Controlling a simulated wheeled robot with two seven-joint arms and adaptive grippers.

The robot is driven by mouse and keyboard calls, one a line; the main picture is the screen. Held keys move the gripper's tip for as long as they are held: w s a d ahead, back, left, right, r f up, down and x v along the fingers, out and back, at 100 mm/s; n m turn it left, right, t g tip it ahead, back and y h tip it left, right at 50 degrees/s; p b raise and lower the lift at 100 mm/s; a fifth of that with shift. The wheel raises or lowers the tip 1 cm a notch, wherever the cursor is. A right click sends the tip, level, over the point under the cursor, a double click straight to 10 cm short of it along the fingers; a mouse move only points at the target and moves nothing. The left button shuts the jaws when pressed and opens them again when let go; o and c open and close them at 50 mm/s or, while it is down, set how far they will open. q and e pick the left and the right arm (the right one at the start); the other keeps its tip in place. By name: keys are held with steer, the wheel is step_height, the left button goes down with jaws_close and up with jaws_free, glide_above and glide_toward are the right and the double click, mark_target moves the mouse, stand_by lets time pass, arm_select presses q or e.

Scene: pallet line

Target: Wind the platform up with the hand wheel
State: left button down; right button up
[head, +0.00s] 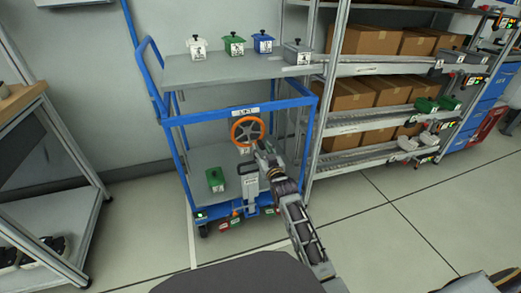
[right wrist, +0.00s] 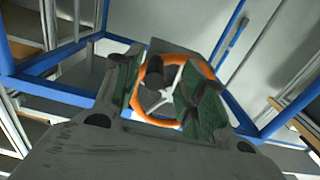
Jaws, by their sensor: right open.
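The orange hand wheel (head: 246,130) with pale spokes is on the front of a blue-framed cart (head: 160,90). The grey platform (head: 205,72) is near the top of the cart. My right gripper (head: 264,150) is just in front of the wheel's lower right. In the right wrist view the gripper (right wrist: 165,95) is open, its green-padded fingers on either side of a dark knob (right wrist: 155,72) on the wheel (right wrist: 205,68). I cannot tell whether the fingers touch the knob. My left gripper is not in view.
White, green, blue and grey lidded pots stand along the platform's back and right end. A green pot (head: 215,181) stands on the cart's lower deck. A rack with cardboard boxes (head: 365,40) is close on the right, a metal-framed bench (head: 95,185) on the left. The floor at right is clear.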

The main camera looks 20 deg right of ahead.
steer(key=shift+w+b, duration=0.35)
steer(key=shift+w, duration=0.75)
jaws_close()
steer(key=shift+a, duration=0.1)
